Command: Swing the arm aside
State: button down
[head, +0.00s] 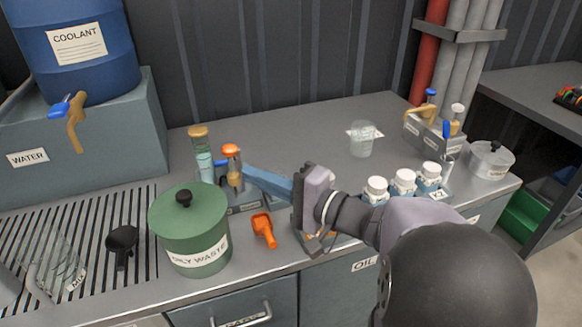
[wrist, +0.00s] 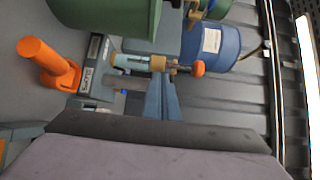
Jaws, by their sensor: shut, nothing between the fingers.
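My gripper (head: 248,170) reaches over the middle of the bench from the right, its blue fingers pointing left and closed together with nothing between them. In the wrist view the shut fingers (wrist: 157,80) point up the picture towards a tube with an orange cap (wrist: 198,68). In the head view the fingertips show close beside the orange-capped tube (head: 232,165); I cannot tell whether they touch. A second tube with a tan cap (head: 201,155) stands left of it in the same rack. My wrist and forearm cover part of the bench front.
White-capped bottles (head: 404,182) are close behind my forearm. A clear beaker (head: 362,139) stands behind. The bench back (head: 300,125) is mostly clear.

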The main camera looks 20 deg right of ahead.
jog(key=shift+y+b, duration=0.3)
jog(key=shift+b, duration=0.05)
jog(key=s+d+b, duration=0.2)
jog(key=s+d, duration=0.1)
jog(key=s, duration=0.6)
dwell(0.5)
